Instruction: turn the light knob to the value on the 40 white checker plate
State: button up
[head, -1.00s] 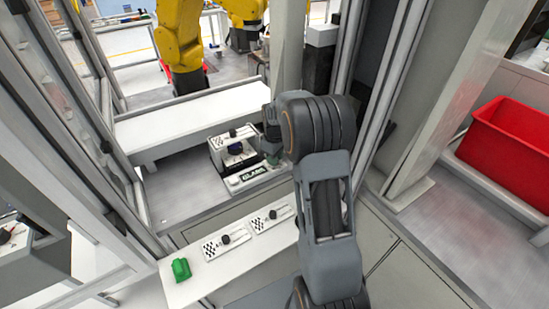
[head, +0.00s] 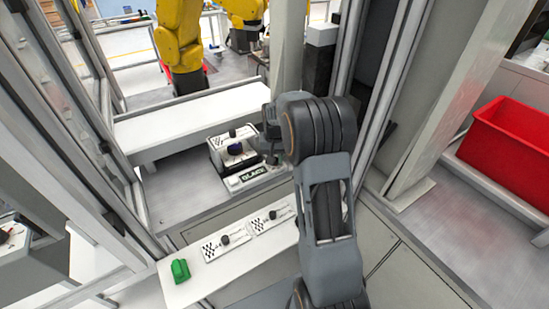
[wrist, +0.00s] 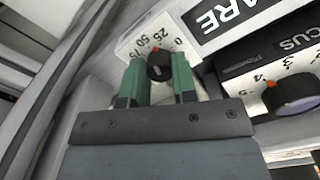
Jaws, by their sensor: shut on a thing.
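In the wrist view, my gripper (wrist: 158,76) has its two green fingers closed on a black round knob (wrist: 158,66) with a red mark. The knob sits on a white dial plate (wrist: 181,28) with 0, 25, 50 and 75 printed around it. The red mark points up, between about 25 and 50. In the head view, my gripper (head: 270,157) is at the right end of the GLARE plate (head: 246,177), and the knob is hidden there. Two white checker plates (head: 226,242) (head: 272,218) lie on the front ledge; their numbers are too small to read.
A second black knob (wrist: 293,94) with a red mark is on the FOCUS panel (wrist: 268,52), right of my gripper. A green object (head: 180,270) lies at the ledge's left end. A frame post (head: 350,70) stands right of my arm. A red bin (head: 508,150) is farther right.

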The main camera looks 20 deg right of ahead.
jog(key=shift+m, duration=1.9)
jog(key=o, duration=0.9)
jog(key=shift+o, duration=0.2)
jog(key=shift+r, duration=0.1)
notch_tip(320, 180, up, 14)
jog(key=shift+f, duration=0.2)
